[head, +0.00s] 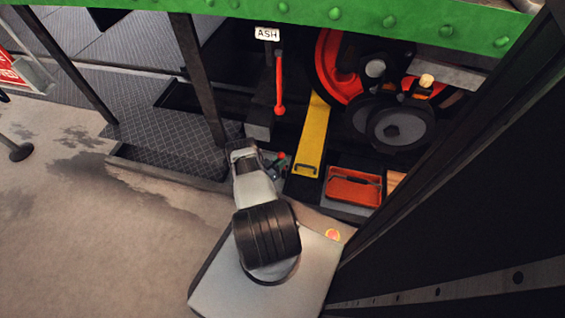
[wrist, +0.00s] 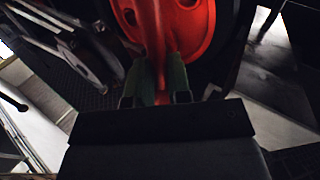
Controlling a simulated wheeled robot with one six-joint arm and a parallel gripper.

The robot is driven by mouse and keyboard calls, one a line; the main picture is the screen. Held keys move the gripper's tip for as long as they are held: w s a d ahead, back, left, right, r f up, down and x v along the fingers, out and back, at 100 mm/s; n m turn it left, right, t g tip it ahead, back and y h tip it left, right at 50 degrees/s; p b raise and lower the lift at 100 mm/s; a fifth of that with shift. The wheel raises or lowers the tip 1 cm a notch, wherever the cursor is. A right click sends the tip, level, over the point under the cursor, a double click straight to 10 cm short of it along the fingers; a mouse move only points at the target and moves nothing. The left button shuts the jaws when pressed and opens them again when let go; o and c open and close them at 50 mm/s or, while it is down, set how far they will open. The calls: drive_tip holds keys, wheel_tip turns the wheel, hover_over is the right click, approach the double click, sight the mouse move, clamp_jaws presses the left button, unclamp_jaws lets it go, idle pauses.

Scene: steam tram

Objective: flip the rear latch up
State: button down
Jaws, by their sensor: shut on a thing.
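My gripper (wrist: 161,82) shows in the wrist view with its two green fingers closed on a narrow red handle (wrist: 158,58). A broad rounded red part with holes (wrist: 188,28) rises just behind it. I cannot tell from these frames whether the handle belongs to the rear latch. In the head view my gripper (head: 277,165) is low beside the tram, left of the yellow bar, and a small red tip (head: 281,155) shows at its fingers. My arm hides much of that spot.
A yellow bar (head: 313,138) slopes down right of my gripper, with a red tray (head: 353,187) beyond it. A red lever (head: 280,85) hangs under the ASH sign (head: 267,34). Red wheels and dark posts stand close by. Open floor (head: 90,230) lies to the left.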

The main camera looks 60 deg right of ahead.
drive_tip(key=shift+w+d+r+h, duration=0.15)
drive_tip(key=shift+w+r+h, duration=0.15)
drive_tip(key=shift+w+r, duration=0.3)
drive_tip(key=c, duration=1.1)
unclamp_jaws()
drive_tip(key=shift+r, duration=0.1)
drive_tip(key=shift+c, duration=0.2)
drive_tip(key=o, duration=0.4)
drive_tip(key=shift+s, duration=0.1)
drive_tip(key=shift+c, duration=0.2)
drive_tip(key=shift+f, duration=0.2)
drive_tip(key=shift+s, duration=0.15)
